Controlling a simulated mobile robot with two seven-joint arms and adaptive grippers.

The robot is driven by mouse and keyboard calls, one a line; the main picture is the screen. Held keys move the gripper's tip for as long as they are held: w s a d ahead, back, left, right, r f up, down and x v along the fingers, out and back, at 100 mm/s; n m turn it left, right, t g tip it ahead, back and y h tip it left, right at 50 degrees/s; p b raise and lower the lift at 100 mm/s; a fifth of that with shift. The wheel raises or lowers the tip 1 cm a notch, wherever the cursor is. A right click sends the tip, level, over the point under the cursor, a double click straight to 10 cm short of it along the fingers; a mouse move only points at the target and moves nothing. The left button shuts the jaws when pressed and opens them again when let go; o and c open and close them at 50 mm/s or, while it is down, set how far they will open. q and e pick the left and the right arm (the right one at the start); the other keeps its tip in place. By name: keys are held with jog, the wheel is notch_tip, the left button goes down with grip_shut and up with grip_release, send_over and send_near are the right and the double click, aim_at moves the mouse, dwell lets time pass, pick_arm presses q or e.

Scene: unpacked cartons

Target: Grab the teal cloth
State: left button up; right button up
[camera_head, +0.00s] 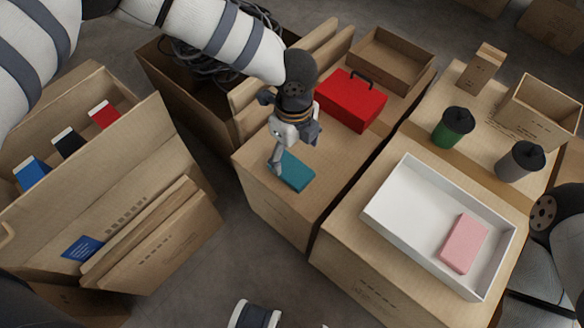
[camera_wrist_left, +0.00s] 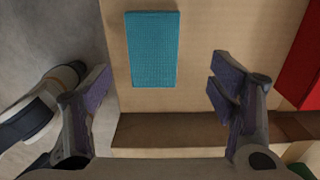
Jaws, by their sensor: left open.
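The teal cloth (camera_head: 297,174) is a flat folded rectangle on top of a closed carton (camera_head: 255,165), near its front edge. It also shows in the left wrist view (camera_wrist_left: 152,50), lying flat, ahead of and between the fingers. My left gripper (camera_head: 277,165) comes down from above, right beside the cloth's left end. In the left wrist view my left gripper (camera_wrist_left: 155,88) is open, with nothing between its fingers. From the head view I cannot tell whether a finger touches the cloth. My right gripper is not in view; part of my right arm shows at the right edge.
A red toolbox (camera_head: 351,100) stands behind the cloth. A white tray (camera_head: 385,205) with a pink cloth (camera_head: 464,243) sits on the carton to the right, with a green cup (camera_head: 453,128) and a grey cup (camera_head: 520,161) behind. An open carton (camera_head: 150,135) stands left.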

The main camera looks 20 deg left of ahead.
aim_at(292, 168)
pick_arm(q)
jog(key=f, duration=0.2)
jog(key=f+b, duration=0.1)
jog(key=f, duration=0.2)
jog(key=shift+s+f, duration=0.3)
jog(key=shift+s, duration=0.05)
jog(key=shift+r, duration=0.1)
jog(key=c, duration=1.2)
jog(key=shift+o, duration=0.2)
